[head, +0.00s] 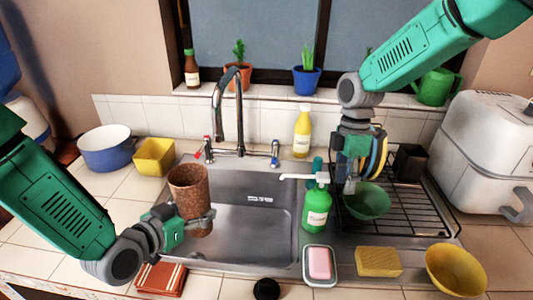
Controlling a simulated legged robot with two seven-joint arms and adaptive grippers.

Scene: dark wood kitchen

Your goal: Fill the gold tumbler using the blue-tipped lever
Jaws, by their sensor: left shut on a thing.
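The gold tumbler (188,184) looks brown and speckled. It is upright over the left part of the sink, with its opening facing up. My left gripper (200,222) is shut on its lower part. The tumbler is in front of and below the tall curved faucet (238,104), left of the spout. The blue-tipped lever (275,152) stands at the right of the faucet base, and a red-tipped lever (207,148) at its left. No water stream shows. My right gripper (350,184) hangs over the dish rack, right of the blue-tipped lever and apart from it; its fingers are unclear.
A green soap bottle (316,210) stands at the sink's right edge. A yellow bottle (302,132) stands behind the sink. The dish rack (420,212) holds plates and a green bowl (367,202). A soap dish (320,264) and sponge (378,262) lie in front. The sink (255,225) middle is clear.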

